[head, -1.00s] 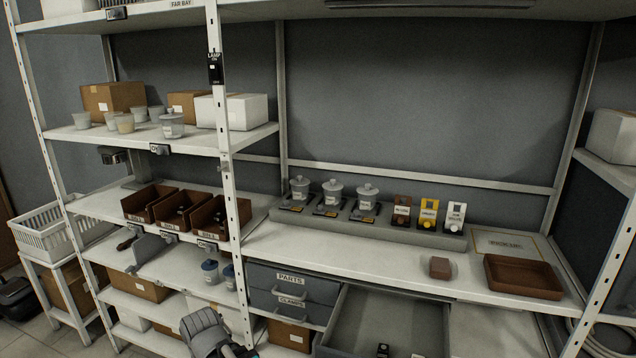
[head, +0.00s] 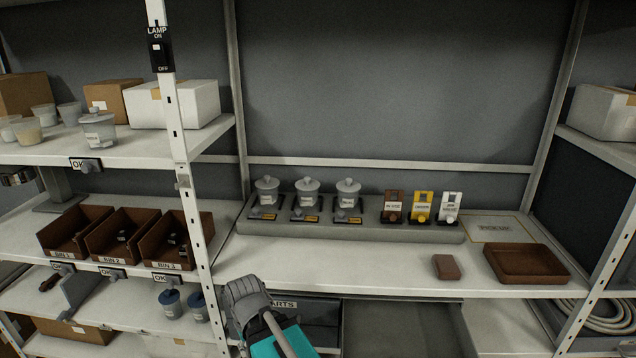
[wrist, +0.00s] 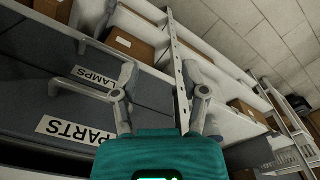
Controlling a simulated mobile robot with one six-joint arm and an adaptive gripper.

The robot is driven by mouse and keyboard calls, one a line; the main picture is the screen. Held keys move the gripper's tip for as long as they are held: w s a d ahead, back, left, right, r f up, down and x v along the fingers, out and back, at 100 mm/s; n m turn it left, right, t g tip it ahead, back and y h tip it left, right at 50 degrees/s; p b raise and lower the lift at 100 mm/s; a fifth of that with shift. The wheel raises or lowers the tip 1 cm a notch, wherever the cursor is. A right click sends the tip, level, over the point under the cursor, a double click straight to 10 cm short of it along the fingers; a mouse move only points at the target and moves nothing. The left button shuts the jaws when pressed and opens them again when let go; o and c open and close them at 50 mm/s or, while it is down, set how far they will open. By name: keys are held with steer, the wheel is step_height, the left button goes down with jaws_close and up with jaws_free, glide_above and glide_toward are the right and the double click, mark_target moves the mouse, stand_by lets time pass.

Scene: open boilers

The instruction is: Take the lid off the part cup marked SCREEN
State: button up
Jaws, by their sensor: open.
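Three pale lidded cups stand upright in a row on the grey stepped stand: the left cup (head: 267,197), the middle cup (head: 307,198) and the right cup (head: 347,202). Each lid has a round knob and is on its cup. Another lidded cup (head: 98,134) stands on the left upper shelf. The cup labels are too small to read, so I cannot tell which is marked SCREEN. My gripper (head: 245,298) is below and in front of the bench edge, apart from every cup. In the wrist view my gripper (wrist: 165,85) is open and empty, facing the drawer fronts.
The stand (head: 290,229) also holds brown, yellow and white tagged items on the right. A brown block (head: 446,267) and a brown tray (head: 525,263) lie on the bench. A shelf post (head: 185,150) rises left of the stand. The bench front is otherwise clear.

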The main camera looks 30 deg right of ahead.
steer(key=shift+w, duration=0.3)
steer(key=shift+a, duration=0.1)
